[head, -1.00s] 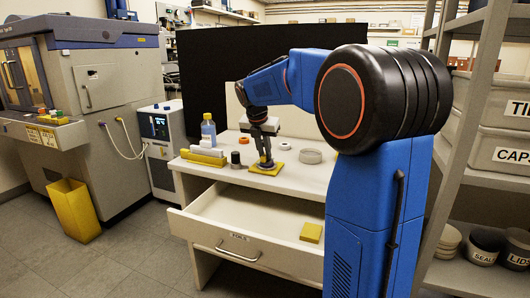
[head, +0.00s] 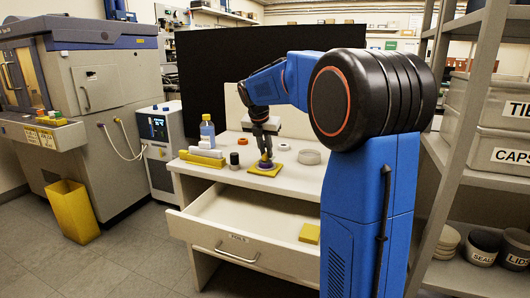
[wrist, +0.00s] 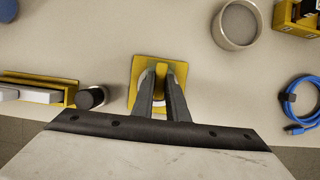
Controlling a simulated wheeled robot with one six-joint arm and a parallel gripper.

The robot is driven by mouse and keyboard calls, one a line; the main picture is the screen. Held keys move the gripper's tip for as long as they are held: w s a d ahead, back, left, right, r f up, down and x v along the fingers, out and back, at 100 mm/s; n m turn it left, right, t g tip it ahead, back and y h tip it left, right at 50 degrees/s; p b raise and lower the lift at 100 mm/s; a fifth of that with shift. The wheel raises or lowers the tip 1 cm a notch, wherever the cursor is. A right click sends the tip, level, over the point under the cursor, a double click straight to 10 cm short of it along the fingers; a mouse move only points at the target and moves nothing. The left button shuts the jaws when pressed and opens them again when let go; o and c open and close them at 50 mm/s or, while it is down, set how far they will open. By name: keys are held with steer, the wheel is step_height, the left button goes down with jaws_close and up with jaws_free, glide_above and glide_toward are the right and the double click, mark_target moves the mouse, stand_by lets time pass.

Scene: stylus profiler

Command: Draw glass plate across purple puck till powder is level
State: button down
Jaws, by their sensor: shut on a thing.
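My gripper (head: 265,154) is low over the yellow square mat (head: 281,167) on the white worktop. The purple puck (head: 265,165) sits on the mat just under the fingertips. In the wrist view my gripper (wrist: 160,82) is shut on a narrow yellow piece (wrist: 153,67) above the yellow mat (wrist: 136,97). Whether this piece belongs to the glass plate, I cannot tell. I cannot make out clear glass in either view. The fingers hide most of the puck, and the powder's surface is not visible.
A round grey dish (head: 310,157) stands right of the mat. A small dark-topped jar (head: 234,158) and a yellow holder with white bars (head: 203,157) are left, near a blue bottle (head: 207,129). The front drawer (head: 238,238) is open. A blue cable (wrist: 300,105) lies right.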

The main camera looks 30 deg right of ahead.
steer(key=shift+w+d, duration=0.1)
steer(key=shift+d, duration=0.05)
steer(key=shift+a, duration=0.2)
stand_by(0.3)
steer(key=shift+s+a, duration=0.85)
steer(key=shift+a, duration=0.05)
steer(key=shift+w+d, duration=0.1)
steer(key=shift+w+d, duration=0.75)
steer(key=shift+d, duration=0.25)
steer(key=shift+s+a, duration=0.15)
steer(key=shift+a, duration=0.05)
stand_by(0.4)
steer(key=shift+s+a, duration=0.3)
steer(key=shift+a, duration=0.1)
